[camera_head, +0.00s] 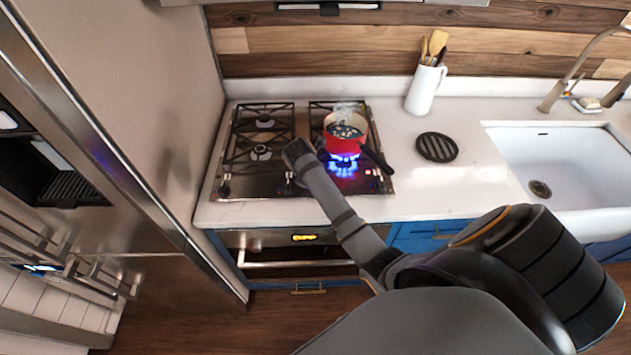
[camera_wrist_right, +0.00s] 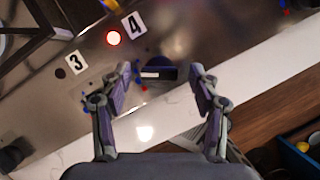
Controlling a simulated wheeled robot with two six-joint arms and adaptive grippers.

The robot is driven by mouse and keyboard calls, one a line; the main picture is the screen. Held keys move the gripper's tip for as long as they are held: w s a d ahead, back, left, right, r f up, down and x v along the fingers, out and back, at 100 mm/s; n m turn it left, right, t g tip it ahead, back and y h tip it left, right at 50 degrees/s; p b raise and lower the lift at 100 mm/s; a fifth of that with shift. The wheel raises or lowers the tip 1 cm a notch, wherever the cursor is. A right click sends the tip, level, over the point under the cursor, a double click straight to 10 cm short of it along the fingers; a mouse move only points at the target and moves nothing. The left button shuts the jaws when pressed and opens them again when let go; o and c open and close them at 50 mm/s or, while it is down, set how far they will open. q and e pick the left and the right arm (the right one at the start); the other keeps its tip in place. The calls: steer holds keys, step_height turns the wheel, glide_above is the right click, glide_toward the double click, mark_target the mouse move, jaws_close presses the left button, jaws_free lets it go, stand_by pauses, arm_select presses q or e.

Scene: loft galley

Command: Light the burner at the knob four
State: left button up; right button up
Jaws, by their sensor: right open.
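My right gripper (camera_wrist_right: 158,88) is open and empty, its two fingers pointing at the cooktop front in the right wrist view. A dark knob (camera_wrist_right: 165,74) with a white bar lies ahead between the fingertips; I cannot tell if they touch it. A label 4 (camera_wrist_right: 133,25) and a glowing red lamp (camera_wrist_right: 113,38) are beyond it, and a label 3 (camera_wrist_right: 75,63) is to the left. In the head view my right arm crosses the cooktop (camera_head: 285,109); its fingertips cannot be made out. Blue flame (camera_head: 343,165) burns under the red pot (camera_head: 340,143). My left gripper is out of view.
The steaming pot's dark handle (camera_head: 376,160) points front right. A black round trivet (camera_head: 437,147), a white utensil jug (camera_head: 424,90) and a sink (camera_head: 560,160) are to the right. A tall steel fridge (camera_head: 150,80) stands close on the left.

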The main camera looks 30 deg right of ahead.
steer(key=v, duration=1.2)
steer(key=shift+f, duration=0.1)
steer(key=s+a+f+m+t+y, duration=0.15)
steer(key=s+f+m, duration=0.25)
steer(key=s+m, duration=0.6)
steer(key=s+a+f+m+y, duration=0.25)
steer(key=s+m, duration=0.55)
steer(key=m, duration=0.4)
step_height(320, 180, down, 28)
steer(key=s+d+m+g+h+b, duration=0.1)
steer(key=s+d+b, duration=0.1)
steer(key=d+b, duration=0.15)
steer(key=s+f+g+b, duration=0.1)
steer(key=s+f+b, duration=0.2)
steer(key=s+f, duration=1.6)
step_height(320, 180, down, 3)
steer(key=shift+s+d+f, duration=0.25)
steer(key=shift+d, duration=0.05)
